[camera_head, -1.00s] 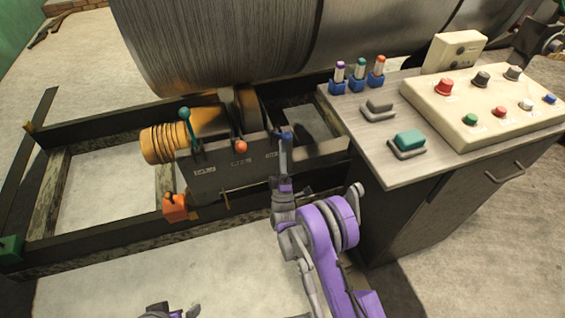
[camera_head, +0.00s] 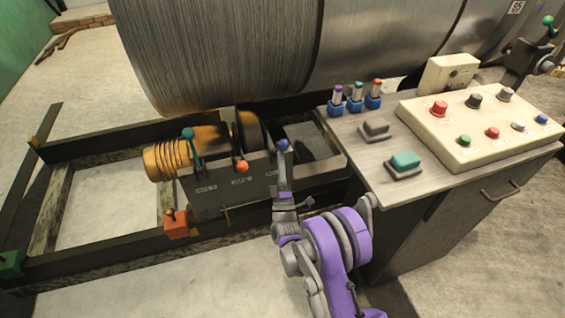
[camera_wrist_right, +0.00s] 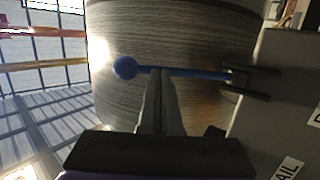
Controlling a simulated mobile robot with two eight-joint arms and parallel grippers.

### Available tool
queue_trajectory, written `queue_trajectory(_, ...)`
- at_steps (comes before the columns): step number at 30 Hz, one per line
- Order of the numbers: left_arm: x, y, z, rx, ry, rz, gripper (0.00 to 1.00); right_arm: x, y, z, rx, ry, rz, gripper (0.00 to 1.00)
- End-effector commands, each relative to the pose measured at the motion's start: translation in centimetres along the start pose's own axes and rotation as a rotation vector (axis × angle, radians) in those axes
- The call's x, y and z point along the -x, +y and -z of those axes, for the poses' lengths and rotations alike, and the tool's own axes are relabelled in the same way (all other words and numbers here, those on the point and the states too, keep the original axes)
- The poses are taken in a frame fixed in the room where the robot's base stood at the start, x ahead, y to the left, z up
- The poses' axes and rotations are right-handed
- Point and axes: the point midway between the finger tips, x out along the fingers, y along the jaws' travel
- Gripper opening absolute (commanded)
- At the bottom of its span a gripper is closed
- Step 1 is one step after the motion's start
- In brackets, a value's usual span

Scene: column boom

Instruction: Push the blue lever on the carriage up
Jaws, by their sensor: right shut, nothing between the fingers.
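The blue lever's ball knob (camera_head: 283,145) stands at the right end of the dark carriage (camera_head: 225,190). In the right wrist view the blue lever (camera_wrist_right: 190,72) lies across the picture, ball at the left and fork mount at the right. My right gripper (camera_head: 284,160) is shut and empty, just below the knob in the head view. In the wrist view its closed fingertips (camera_wrist_right: 161,74) meet the rod between ball and mount; they look to be touching it. In the head view the gripper hides much of the rod. My left gripper is not in view.
A teal lever (camera_head: 191,145) and an orange-red knob (camera_head: 242,166) stand left on the same carriage. A large metal drum (camera_head: 220,50) is close behind. A cabinet (camera_head: 440,225) with a button panel (camera_head: 485,130) stands to the right. Bare floor lies in front.

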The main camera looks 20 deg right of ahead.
Motion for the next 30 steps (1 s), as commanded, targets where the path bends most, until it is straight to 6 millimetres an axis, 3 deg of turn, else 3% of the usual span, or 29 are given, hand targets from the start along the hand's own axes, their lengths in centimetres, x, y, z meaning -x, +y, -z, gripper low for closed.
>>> queue_trajectory(4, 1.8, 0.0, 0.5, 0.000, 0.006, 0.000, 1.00, -1.9, 1.0, 0.4, 0.025, 0.000, 0.133, 0.00)
queue_trajectory(12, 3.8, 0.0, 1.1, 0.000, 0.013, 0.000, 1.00, -4.7, 1.0, 0.9, 0.072, 0.000, 0.371, 0.00)
queue_trajectory(20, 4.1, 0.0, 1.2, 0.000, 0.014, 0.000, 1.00, -6.6, 0.3, 1.3, 0.106, 0.000, 0.547, 0.00)
queue_trajectory(30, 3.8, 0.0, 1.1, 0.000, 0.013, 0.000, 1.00, -7.8, -0.2, 1.5, 0.108, 0.000, 0.543, 0.00)
